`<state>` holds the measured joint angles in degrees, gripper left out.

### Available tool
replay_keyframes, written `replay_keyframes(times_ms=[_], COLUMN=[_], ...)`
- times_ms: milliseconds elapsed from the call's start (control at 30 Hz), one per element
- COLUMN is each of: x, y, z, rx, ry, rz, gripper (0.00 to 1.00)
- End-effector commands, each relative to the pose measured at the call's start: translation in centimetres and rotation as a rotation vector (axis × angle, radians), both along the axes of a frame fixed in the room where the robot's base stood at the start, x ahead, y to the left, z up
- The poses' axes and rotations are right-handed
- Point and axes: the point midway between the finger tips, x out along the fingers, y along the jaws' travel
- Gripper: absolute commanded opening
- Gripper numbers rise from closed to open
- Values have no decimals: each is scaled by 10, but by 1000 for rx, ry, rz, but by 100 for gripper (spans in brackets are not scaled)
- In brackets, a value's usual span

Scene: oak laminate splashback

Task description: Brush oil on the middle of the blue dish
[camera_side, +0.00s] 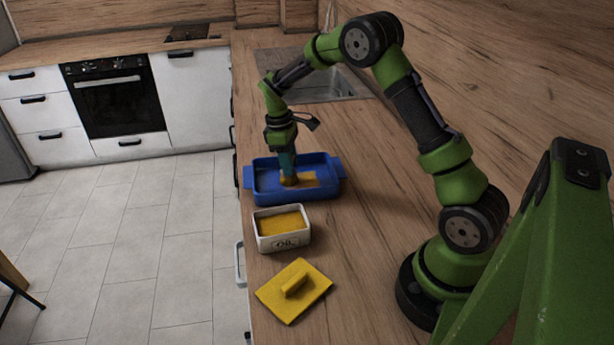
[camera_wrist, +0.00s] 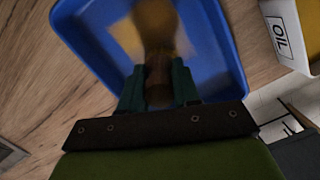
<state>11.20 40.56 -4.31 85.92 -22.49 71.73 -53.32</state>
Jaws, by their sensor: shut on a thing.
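The blue dish (camera_side: 262,183) stands on the wooden counter near its front edge. It also fills the upper middle of the wrist view (camera_wrist: 88,58). My gripper (camera_side: 288,172) points down over the dish, shut on a brush (camera_wrist: 158,75) with a brown handle and blurred yellow-brown bristles. The brush's lower end is inside the dish, at or very close to its floor. A yellow oil patch (camera_side: 308,180) shows on the dish floor beside the brush. A white oil box (camera_side: 284,241) labelled OIL, with yellow oil inside, stands just in front of the dish; its label shows in the wrist view (camera_wrist: 283,37).
A yellow lid (camera_side: 293,290) with a raised handle lies on the counter in front of the oil box. A sink (camera_side: 325,88) is set behind the dish. The counter right of the dish is clear. The counter edge runs close along the left.

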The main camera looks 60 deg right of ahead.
Motion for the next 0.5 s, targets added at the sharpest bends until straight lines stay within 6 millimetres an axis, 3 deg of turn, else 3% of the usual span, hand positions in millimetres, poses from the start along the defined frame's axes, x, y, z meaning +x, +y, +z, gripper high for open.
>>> replay_keyframes(times_ms=[500], x=[6], y=[6], z=[-1], rx=[1], ry=[1], rz=[1], gripper=[1])
